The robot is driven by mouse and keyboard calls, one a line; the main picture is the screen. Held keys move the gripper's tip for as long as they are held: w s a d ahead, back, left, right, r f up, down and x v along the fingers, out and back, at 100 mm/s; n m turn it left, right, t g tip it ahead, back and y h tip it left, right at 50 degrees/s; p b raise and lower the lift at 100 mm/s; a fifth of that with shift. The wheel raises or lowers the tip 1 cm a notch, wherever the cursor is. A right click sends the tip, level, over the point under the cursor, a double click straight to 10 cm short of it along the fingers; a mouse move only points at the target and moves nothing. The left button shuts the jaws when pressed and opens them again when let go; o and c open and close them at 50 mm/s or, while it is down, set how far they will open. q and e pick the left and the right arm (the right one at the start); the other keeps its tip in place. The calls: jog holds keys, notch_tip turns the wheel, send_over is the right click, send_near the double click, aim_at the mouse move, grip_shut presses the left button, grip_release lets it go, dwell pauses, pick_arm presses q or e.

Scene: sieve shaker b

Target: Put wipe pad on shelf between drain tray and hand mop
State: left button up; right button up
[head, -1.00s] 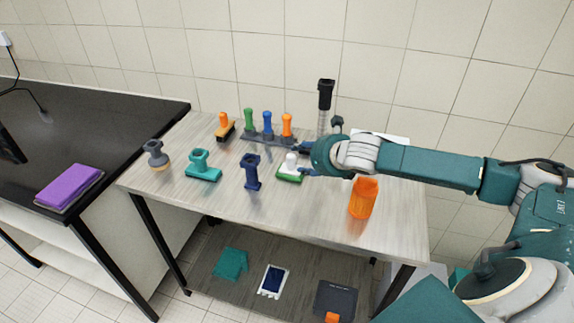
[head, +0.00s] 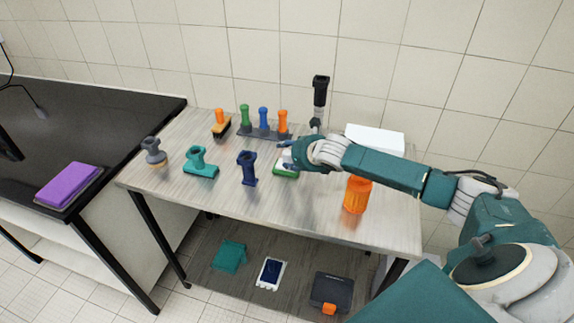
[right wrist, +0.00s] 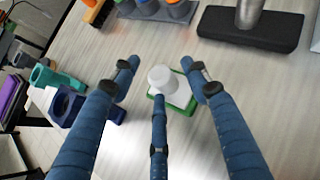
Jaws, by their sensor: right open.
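A small pad with a white knob and green base, which looks like the wipe pad (head: 286,173), stands on the grey table. It is partly hidden by my right gripper (head: 288,155). In the right wrist view, the open fingers of my right gripper (right wrist: 161,80) spread around the white knob of this pad (right wrist: 172,88), with gaps on both sides. The lower shelf (head: 245,285) holds a teal item (head: 229,256), a white tray with a dark blue insert (head: 270,273) and a dark grey item with an orange part (head: 331,291). I cannot tell which are the drain tray and hand mop. My left gripper is out of view.
A navy tool (head: 247,168), a teal tool (head: 200,163) and a grey knob tool (head: 153,152) stand to the left. A rack of coloured handles (head: 264,132) and a black-topped pole (head: 320,95) stand behind. An orange container (head: 357,195) is under my right arm.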

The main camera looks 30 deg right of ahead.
jog(key=shift+s, duration=0.1)
grip_shut()
jog(key=shift+r, duration=0.1)
